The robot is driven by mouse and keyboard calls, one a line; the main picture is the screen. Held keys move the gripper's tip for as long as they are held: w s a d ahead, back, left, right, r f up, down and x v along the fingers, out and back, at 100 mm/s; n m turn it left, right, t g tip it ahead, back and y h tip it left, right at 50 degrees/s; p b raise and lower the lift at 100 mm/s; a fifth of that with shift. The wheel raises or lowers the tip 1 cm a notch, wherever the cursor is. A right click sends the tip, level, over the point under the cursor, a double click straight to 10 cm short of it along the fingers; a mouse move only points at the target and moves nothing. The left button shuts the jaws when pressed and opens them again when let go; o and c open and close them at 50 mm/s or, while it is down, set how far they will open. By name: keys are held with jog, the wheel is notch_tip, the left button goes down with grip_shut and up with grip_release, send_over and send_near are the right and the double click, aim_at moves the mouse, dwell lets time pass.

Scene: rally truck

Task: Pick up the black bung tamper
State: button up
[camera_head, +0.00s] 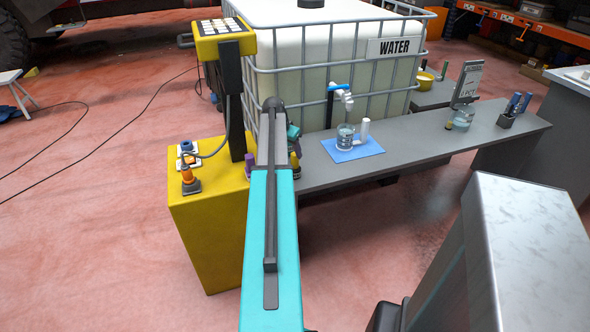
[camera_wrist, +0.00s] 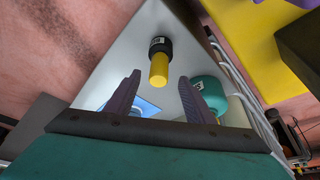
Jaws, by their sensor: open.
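A black cylinder with a yellow end and a small pale label, which looks like the black bung tamper (camera_wrist: 160,50), is in the upper middle of the wrist view. It stands on the grey bench top, its yellow end towards the camera. My gripper (camera_wrist: 158,78) is open, with one dark finger on each side of the yellow end as seen in this view. I cannot tell how far the fingertips are from it. In the head view my arm hides the gripper, and a yellow and dark piece beside the arm (camera_head: 295,163) seems to be the same tamper.
A teal round object (camera_wrist: 208,95) stands close to the right finger. It also shows by my arm in the head view (camera_head: 293,131). A blue mat (camera_head: 340,153) with a clear beaker (camera_head: 345,136) lies to the right. A caged water tank (camera_head: 330,75) stands behind. A yellow cabinet (camera_head: 210,230) is left.

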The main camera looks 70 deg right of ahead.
aim_at(295, 160)
jog(key=shift+x, duration=1.2)
jog(key=shift+p+x, duration=0.6)
jog(key=shift+x, duration=2)
grip_shut()
